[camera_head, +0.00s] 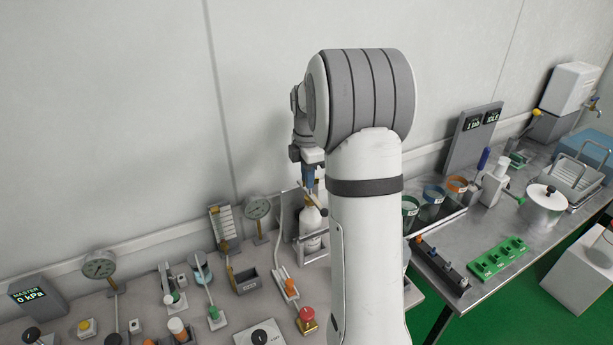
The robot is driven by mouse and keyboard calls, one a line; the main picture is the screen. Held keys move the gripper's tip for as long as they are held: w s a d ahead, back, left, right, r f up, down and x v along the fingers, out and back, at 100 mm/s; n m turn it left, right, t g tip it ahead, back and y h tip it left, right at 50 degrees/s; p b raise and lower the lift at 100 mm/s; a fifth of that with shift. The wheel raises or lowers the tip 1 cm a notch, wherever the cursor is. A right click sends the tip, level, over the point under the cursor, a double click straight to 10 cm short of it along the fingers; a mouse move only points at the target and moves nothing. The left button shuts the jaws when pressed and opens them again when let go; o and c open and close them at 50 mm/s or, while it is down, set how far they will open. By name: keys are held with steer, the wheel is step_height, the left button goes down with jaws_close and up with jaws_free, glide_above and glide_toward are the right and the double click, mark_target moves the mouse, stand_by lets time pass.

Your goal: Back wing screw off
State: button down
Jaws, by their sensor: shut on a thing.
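My gripper (311,188) points down at the top of a white bottle-like cylinder (310,222), just left of my forearm. It is shut on a small part there, which looks like the wing screw, but its shape is too small and too covered to make out. A bit of brass-coloured fitting (323,208) shows beside the fingers. The cylinder stands upright in a grey metal frame (316,255) near the wall. My arm hides its right side and part of the bench behind.
Dial gauges (257,208) (100,265), a grey open box (246,281), an orange-handled lever (291,287) and a red knob (307,314) crowd the left bench. A steel table (480,275) on the right holds cups, a green rack (497,257) and a pot (543,205).

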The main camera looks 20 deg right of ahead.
steer(key=n, duration=0.6)
steer(key=shift+s+f+n, duration=0.3)
steer(key=shift+s, duration=0.1)
steer(key=n, duration=0.6)
steer(key=shift+s+d, duration=0.15)
steer(key=shift+d, duration=0.05)
steer(key=shift+n, duration=0.3)
steer(key=c, duration=1.4)
jaws_free()
steer(key=shift+r, duration=0.1)
steer(key=shift+r, duration=0.15)
step_height(320, 180, up, 8)
steer(key=shift+f+b, duration=0.2)
steer(key=shift+b, duration=0.15)
